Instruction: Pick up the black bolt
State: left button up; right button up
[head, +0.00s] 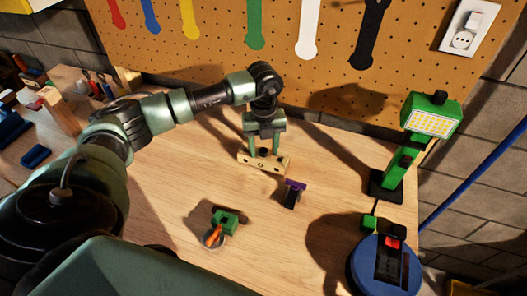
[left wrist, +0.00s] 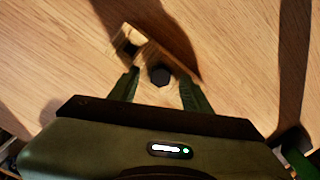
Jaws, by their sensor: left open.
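The black bolt (head: 263,152) stands in a pale wooden block (head: 248,160) on the workbench. In the left wrist view its dark hexagonal head (left wrist: 160,77) shows between my fingertips. My left gripper (head: 264,147) points down over the block with its green fingers open, one on each side of the bolt. In the left wrist view the gripper (left wrist: 160,86) shows a gap between each finger and the bolt. The wooden block (left wrist: 180,62) has another dark hole beside the bolt. The bolt's lower part is hidden. My right gripper is not in view.
A purple and black item (head: 294,194) lies right of the block. A green item with an orange part (head: 222,222) is nearer. A green work lamp (head: 400,165) and a blue round reel (head: 365,270) stand at the right. The pegboard (head: 350,85) rises behind.

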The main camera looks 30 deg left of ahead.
pick_arm(q)
grip_shut()
jog(key=shift+r, duration=0.15)
